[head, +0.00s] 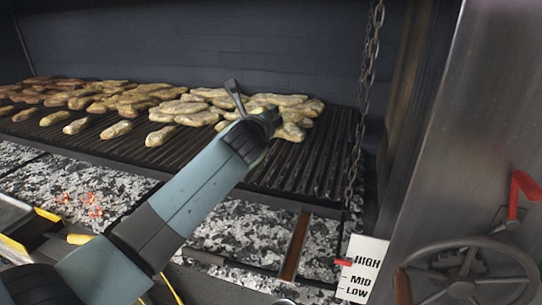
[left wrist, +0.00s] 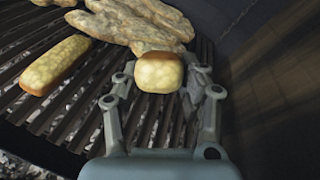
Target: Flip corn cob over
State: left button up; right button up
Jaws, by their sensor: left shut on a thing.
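My left gripper (head: 256,103) reaches over the right part of the grill grate. In the left wrist view my left gripper (left wrist: 160,88) has its fingers on either side of a yellow-brown corn cob (left wrist: 158,73), which shows end-on, and is shut on it. I cannot tell whether this cob still touches the bars. The held cob cannot be made out in the head view. Another corn cob (left wrist: 54,65) lies on the bars to the left, apart from the gripper. My right gripper is in neither view.
Flat browned pieces (left wrist: 118,27) lie just beyond the held cob. Many more pieces (head: 120,95) cover the back and left of the grate (head: 325,150). A hanging chain (head: 362,90) and a handwheel (head: 468,275) are at the right. Glowing coals (head: 88,203) lie below.

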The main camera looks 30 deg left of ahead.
pick_arm(q)
jog(key=m+h, duration=0.1)
jog(key=m, duration=0.1)
jog(key=m+h, duration=0.1)
jog(key=m, duration=0.2)
jog(key=m+h, duration=0.1)
jog(key=m, duration=0.1)
jog(key=shift+a+r+m+t+h, duration=0.25)
jog(key=shift+a+m+t+h, duration=0.05)
jog(key=shift+a+h, duration=0.1)
jog(key=shift+m, duration=0.3)
jog(key=f+b, duration=0.1)
jog(key=w+f+b, duration=0.1)
jog(key=f, duration=0.1)
jog(key=w+f, duration=0.1)
jog(key=f, duration=0.1)
jog(key=shift+w+f+b, duration=0.1)
jog(key=shift+w+b, duration=0.05)
jog(key=shift+b, duration=0.25)
jog(key=o, duration=0.7)
jog(key=o, duration=0.5)
jog(key=shift+o, duration=0.2)
